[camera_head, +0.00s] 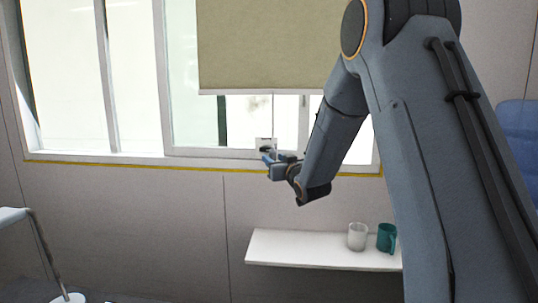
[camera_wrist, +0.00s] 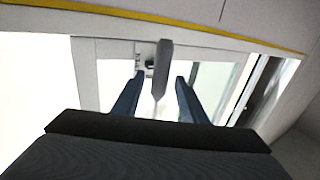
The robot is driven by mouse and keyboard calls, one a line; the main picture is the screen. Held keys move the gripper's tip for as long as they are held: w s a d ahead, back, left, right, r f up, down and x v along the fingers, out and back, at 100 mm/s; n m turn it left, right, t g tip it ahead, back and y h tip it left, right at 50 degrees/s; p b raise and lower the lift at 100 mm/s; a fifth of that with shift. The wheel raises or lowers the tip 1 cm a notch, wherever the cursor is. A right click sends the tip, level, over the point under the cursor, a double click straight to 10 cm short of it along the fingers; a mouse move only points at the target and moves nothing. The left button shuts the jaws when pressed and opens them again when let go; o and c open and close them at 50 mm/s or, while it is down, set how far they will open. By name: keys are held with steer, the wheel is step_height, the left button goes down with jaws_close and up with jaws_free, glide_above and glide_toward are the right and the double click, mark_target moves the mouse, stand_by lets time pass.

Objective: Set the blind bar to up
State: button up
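The olive blind (camera_head: 265,45) covers the upper part of the window, with a pale blind bar (camera_head: 235,92) along its lower edge, level and partway down the opening. A thin cord (camera_head: 274,115) hangs from the bar's middle down to my gripper (camera_head: 266,155), which is low in front of the window. In the wrist view, my gripper (camera_wrist: 160,76) has its two blue fingers apart. A grey tapered pull (camera_wrist: 163,58) stands between them, with a gap visible on each side. I cannot tell how deep it sits between the fingers.
A yellow strip (camera_head: 130,164) runs under the window sill. A white shelf (camera_head: 310,250) below carries a white mug (camera_head: 357,237) and a teal mug (camera_head: 387,238). A blue chair back (camera_head: 518,135) is at the right; a pale lamp-like stand (camera_head: 40,250) is at the left.

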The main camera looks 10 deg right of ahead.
steer(key=w+a+p, duration=0.1)
steer(key=w, duration=0.5)
steer(key=shift+p, duration=0.4)
steer(key=shift+w, duration=0.1)
steer(key=shift+c, duration=0.5)
jaws_close()
